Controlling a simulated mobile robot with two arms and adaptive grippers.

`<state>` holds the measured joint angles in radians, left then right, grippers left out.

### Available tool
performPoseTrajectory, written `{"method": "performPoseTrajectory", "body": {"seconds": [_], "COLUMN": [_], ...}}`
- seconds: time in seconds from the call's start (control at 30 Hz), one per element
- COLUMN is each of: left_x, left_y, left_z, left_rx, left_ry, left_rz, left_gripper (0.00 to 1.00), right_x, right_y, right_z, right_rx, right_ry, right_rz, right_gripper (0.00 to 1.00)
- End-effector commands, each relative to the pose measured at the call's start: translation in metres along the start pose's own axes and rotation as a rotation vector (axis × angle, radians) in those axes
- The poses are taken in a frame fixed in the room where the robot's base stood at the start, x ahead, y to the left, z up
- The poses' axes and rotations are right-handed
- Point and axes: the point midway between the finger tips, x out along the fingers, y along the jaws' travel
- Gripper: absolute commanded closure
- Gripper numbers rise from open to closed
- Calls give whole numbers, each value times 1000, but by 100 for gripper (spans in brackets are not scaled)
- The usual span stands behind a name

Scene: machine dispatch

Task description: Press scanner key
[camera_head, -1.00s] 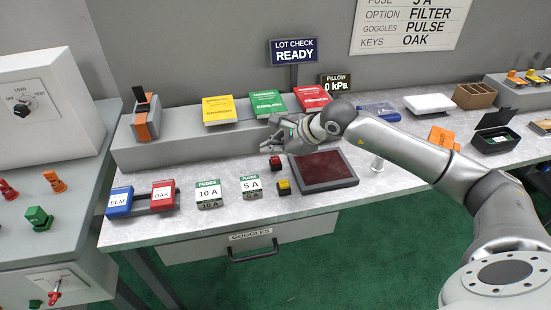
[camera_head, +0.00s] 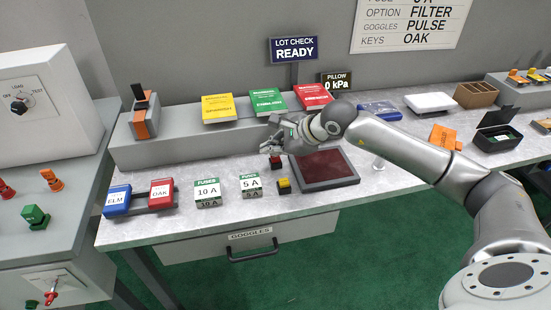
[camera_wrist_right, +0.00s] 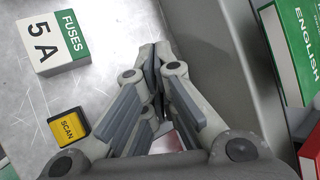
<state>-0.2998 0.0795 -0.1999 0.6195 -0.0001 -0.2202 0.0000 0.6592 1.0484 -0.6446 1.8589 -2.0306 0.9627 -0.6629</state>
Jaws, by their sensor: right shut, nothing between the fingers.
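The scanner key is a small yellow block on a dark base (camera_head: 284,186), at the front left corner of the dark red scanner pad (camera_head: 325,167). In the right wrist view the yellow key (camera_wrist_right: 68,127) reads SCAN and lies at the lower left, to the side of the fingers. My right gripper (camera_head: 267,147) is shut and empty. It hovers behind the yellow key, close to a small red key (camera_head: 275,161). The wrist view shows its fingertips (camera_wrist_right: 154,62) together, apart from the SCAN key. My left gripper is in neither view.
A 5 A fuse box (camera_head: 251,186) and a 10 A fuse box (camera_head: 208,193) stand left of the yellow key. Red OAK (camera_head: 162,190) and blue ELM (camera_head: 118,198) blocks are farther left. A grey ledge (camera_head: 180,147) with coloured booklets runs behind my gripper.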

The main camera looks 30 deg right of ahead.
Motion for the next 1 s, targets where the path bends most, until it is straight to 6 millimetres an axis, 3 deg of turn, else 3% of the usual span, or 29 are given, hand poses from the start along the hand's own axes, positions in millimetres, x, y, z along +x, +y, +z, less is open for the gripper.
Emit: {"method": "performPoseTrajectory", "body": {"seconds": [1.0], "left_x": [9], "left_y": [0], "left_z": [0], "left_rx": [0], "left_ry": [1], "left_rz": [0], "left_gripper": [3], "right_x": [6], "right_y": [4], "right_z": [-4], "right_rx": [0], "right_ry": [1], "right_rz": [0], "right_gripper": [100]}}
